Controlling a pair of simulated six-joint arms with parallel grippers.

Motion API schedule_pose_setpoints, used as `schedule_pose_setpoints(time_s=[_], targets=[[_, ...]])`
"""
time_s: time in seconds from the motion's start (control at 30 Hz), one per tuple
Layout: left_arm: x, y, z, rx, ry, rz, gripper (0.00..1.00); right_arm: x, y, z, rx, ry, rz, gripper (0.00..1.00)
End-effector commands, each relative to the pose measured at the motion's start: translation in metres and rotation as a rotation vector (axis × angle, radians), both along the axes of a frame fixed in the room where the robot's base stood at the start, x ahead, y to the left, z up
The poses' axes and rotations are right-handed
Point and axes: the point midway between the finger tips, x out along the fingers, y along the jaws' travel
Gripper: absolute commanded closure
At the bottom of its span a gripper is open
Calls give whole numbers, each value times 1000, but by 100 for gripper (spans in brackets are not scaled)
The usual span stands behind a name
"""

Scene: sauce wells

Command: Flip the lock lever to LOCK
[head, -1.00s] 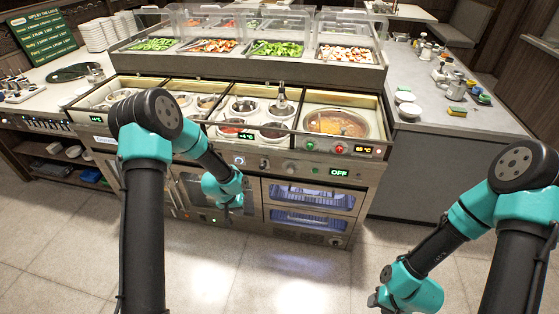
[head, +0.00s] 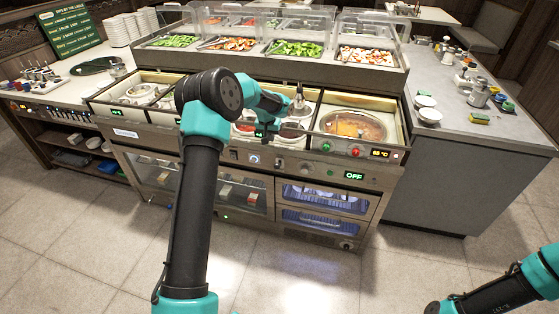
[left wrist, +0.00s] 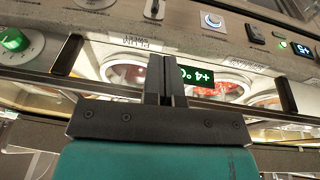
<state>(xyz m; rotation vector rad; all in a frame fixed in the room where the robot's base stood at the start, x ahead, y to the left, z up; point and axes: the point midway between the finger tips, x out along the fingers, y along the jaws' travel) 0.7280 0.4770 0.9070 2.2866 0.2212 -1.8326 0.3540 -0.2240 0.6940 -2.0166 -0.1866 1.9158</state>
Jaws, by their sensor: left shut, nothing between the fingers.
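My left gripper (head: 263,137) is in front of the counter's upper front edge, by the sauce wells. In the left wrist view its fingers (left wrist: 166,65) are shut with nothing between them, in front of a green display that appears upside down. My right gripper is out of view.
A green button (head: 327,146), a red button (head: 355,151) and an OFF display (head: 355,176) are on the panel's right side. A soup well (head: 354,124) is above them. A black rail crosses the wells' front. The floor in front is clear.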

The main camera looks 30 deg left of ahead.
Motion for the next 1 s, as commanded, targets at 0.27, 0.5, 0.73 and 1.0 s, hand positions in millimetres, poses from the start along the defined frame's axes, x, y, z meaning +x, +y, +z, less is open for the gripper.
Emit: schedule_pose_setpoints(time_s=[0.27,0.5,0.73,1.0], targets=[[1,-1,-6,-1,1,-1,100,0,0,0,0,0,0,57],[7,-1,-33,-1,2,0,100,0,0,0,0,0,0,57],[15,-1,-71,-1,2,0,100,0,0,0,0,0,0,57],[20,-6,-114,-1,3,-2,100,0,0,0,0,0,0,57]])
